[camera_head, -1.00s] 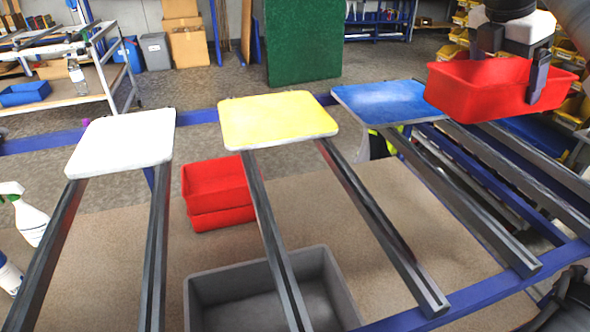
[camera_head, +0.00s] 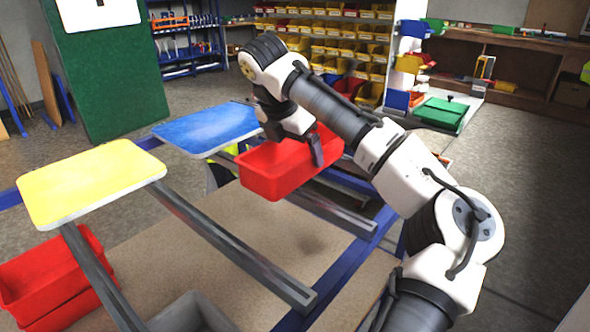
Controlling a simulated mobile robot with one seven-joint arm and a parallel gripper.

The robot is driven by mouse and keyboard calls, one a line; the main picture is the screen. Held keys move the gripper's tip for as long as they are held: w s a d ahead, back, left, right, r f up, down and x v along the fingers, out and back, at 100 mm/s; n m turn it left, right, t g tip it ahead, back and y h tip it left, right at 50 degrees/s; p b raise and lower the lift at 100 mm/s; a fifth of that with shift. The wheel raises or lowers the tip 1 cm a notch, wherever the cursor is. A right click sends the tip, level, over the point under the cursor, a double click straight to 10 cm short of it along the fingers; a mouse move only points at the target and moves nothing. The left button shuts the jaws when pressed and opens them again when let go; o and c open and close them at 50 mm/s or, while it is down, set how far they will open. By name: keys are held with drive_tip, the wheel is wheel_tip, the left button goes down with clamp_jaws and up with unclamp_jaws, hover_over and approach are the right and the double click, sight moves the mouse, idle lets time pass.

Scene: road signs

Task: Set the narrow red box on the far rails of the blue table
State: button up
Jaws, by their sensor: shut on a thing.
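The narrow red box (camera_head: 272,174) is in my gripper (camera_head: 297,142), which is shut on its wall. One dark finger shows on the outside of the box; the other is mostly hidden. The box hangs just to the right of the blue table (camera_head: 205,132), over the rails (camera_head: 335,213) that run from that table toward the lower right. It hides part of these rails. I cannot tell whether the box touches them.
A yellow table (camera_head: 92,182) with its own rails stands at left. Stacked red boxes (camera_head: 55,280) and a grey bin (camera_head: 190,315) lie lower. A green panel (camera_head: 108,80) and shelves of yellow bins (camera_head: 335,45) stand behind. The floor at right is clear.

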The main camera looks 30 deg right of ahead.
drive_tip(key=shift+f, duration=2.5)
drive_tip(key=shift+f, duration=0.1)
drive_tip(key=o, duration=0.8)
drive_tip(key=shift+o, duration=0.2)
drive_tip(key=v, duration=1.2)
drive_tip(key=shift+s+d, duration=0.1)
